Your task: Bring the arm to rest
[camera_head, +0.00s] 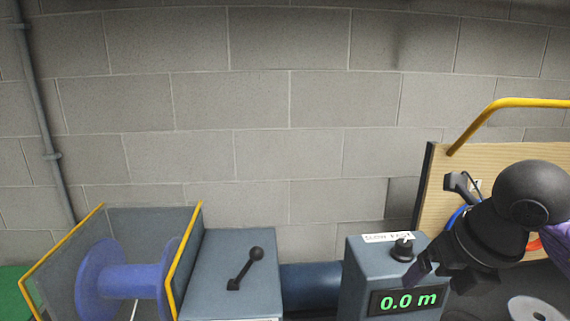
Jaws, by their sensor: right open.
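My right gripper (438,272) comes in from the right, black, pointing down and to the left. It is open, and I see nothing between its fingers. It shows in front of the right side of a grey control box with a green "0.0 m" display (408,301) and a black knob (402,250) on top. The gripper overlaps the box's edge in the picture; I cannot tell whether they touch. My left gripper is not in view.
A blue spool (97,283) sits between yellow-edged guards at the left. Beside it a grey housing (215,290) carries a black lever (245,268). A wooden board (437,193) with a yellow rail (490,112) stands at right. A grey disc (535,309) lies at lower right.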

